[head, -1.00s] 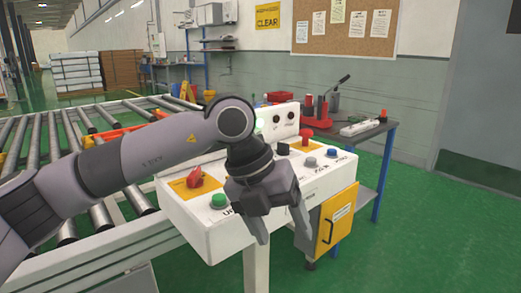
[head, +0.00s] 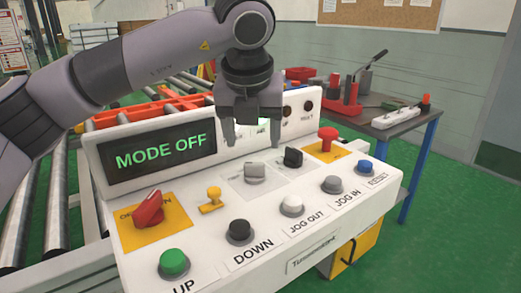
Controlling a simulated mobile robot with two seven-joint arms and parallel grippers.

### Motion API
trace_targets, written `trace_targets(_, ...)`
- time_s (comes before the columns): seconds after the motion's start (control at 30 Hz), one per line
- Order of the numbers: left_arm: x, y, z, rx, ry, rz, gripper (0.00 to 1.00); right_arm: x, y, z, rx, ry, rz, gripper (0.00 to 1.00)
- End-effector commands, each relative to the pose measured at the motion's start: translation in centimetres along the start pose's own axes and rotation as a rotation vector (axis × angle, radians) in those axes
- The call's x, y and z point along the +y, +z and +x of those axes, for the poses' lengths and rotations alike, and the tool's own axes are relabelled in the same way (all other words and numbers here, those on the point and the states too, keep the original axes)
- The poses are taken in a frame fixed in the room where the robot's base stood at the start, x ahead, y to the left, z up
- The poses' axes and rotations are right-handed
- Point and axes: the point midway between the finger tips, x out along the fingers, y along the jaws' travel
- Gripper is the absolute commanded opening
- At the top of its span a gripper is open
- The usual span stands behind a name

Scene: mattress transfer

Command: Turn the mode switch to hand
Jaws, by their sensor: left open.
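A white control panel (head: 318,222) carries several switches and buttons. Its screen (head: 160,151) reads "MODE OFF" in green. A grey knob (head: 255,172) sits on a pale plate mid-panel, with a black knob (head: 293,158) to its right. A red rotary switch (head: 150,208) sits on a yellow plate at left, with a small yellow switch (head: 211,199) beside it. The labels by these are too small or hidden, so I cannot tell which is the mode switch. My left gripper (head: 253,138) is open and empty, pointing down above and behind the grey knob, apart from it. My right gripper is not in view.
Green (head: 173,263), black (head: 239,231), white (head: 291,205), grey (head: 332,184) and blue (head: 364,167) buttons line the front edge. A red mushroom button (head: 327,139) stands at the back right. A roller conveyor lies at left; a side table (head: 400,133) with tools stands behind right.

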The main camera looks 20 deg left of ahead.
Motion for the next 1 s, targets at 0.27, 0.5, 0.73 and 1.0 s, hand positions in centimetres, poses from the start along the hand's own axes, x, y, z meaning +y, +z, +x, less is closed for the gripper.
trace_targets(0.27,0.1,-0.1,3.9,0.004,0.002,-0.001,0.68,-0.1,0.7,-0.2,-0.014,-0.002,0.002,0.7)
trace_targets(0.5,0.1,0.0,6.6,0.002,0.001,-0.003,0.68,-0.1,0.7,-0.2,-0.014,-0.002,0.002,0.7)
trace_targets(0.73,0.1,0.0,7.0,0.001,0.0,-0.002,0.68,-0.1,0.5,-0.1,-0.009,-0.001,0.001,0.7)
trace_targets(1.0,0.1,0.0,7.0,0.001,0.0,-0.002,0.13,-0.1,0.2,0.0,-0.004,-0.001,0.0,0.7)
